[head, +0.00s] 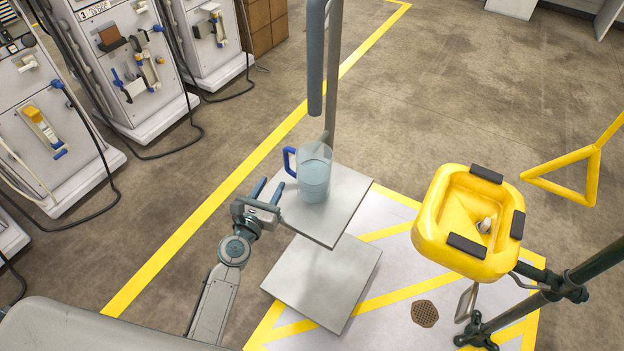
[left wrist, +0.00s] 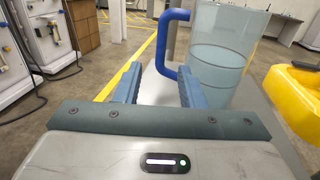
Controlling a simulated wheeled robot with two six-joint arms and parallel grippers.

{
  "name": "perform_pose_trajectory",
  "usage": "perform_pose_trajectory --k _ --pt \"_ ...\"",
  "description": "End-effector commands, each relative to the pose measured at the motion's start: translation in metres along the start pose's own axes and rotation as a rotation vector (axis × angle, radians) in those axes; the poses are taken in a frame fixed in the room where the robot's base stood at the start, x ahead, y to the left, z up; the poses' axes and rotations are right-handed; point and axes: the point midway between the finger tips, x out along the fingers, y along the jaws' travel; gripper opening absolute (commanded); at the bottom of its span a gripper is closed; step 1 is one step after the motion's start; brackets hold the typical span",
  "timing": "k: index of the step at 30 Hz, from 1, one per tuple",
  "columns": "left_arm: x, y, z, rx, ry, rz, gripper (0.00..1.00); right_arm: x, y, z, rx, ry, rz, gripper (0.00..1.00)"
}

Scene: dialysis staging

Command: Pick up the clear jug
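The clear jug (head: 314,174) stands upright on a grey square plate (head: 335,226) and holds pale blue liquid. Its blue handle (head: 289,160) faces left. My left gripper (head: 267,190) is at the plate's left edge, just short of the jug, with its two blue fingers apart. In the left wrist view the fingers (left wrist: 157,88) are spread and nothing is between them. The jug (left wrist: 222,60) and its handle (left wrist: 168,42) rise beyond the right finger. I cannot tell if that finger touches the handle. My right gripper does not show.
A yellow eyewash basin (head: 455,252) on a dark green pipe stands to the right. A second grey plate (head: 318,290) lies lower down. A grey post (head: 332,90) rises behind the jug. Dialysis machines (head: 115,60) with hanging hoses line the left.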

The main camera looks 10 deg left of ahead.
Motion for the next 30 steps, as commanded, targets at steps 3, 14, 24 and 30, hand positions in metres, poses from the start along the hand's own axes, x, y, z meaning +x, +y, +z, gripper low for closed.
perform_pose_trajectory --k 3,14,24,30 --pt "0.018 0.001 0.002 -0.010 -0.004 0.003 0.36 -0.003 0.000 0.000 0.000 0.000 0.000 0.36" --pt "0.057 0.000 0.001 -0.006 -0.001 0.001 0.36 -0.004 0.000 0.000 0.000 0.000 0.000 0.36" --pt "0.101 -0.001 0.000 -0.004 -0.002 0.001 0.36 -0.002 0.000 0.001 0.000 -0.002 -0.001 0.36" --pt "0.105 -0.001 -0.001 -0.003 0.000 0.001 0.36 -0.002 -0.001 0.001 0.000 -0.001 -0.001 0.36"
